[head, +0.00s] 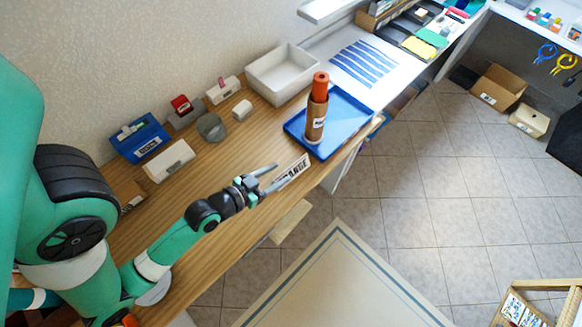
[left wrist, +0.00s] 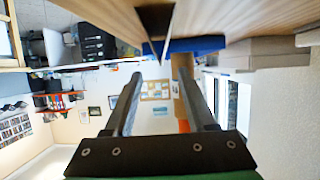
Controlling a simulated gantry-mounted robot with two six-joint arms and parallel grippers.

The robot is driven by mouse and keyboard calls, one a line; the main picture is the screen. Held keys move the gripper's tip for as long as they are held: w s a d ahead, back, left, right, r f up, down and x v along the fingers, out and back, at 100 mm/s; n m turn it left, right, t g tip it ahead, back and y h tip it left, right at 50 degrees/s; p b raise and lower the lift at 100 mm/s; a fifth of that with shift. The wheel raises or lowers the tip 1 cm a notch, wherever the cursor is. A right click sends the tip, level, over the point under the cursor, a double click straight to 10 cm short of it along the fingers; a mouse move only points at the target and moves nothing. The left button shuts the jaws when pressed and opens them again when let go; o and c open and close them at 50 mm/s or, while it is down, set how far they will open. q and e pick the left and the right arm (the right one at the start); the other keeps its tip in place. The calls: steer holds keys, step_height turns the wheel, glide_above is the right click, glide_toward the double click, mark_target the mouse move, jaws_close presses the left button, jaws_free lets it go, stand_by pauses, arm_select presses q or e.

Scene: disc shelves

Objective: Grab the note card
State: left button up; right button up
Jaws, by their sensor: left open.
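The note card (head: 293,171) is a narrow white card with dark print, at the front edge of the wooden desk, just left of the blue tray. My left gripper (head: 272,178) is open, its fingers pointing at the card's left end. In the left wrist view the gripper (left wrist: 161,82) shows its two fingers apart, with nothing clearly between them. A dark wedge with a thin pale edge lies beyond the tips there; I cannot tell whether it is the card. Whether the fingers touch the card is unclear. My right gripper is not in view.
A blue tray (head: 345,140) holds a brown cylinder (head: 314,122) with an orange top. A white bin (head: 283,90), a blue box (head: 139,137) and several small boxes stand along the wall. The desk (head: 235,165) is bare between them and the arm.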

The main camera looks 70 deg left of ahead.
mark_target(289, 168)
arm_select(q)
steer(key=shift+b+x, duration=0.8)
steer(key=shift+x, duration=2.35)
steer(key=shift+s, duration=0.1)
jaws_close()
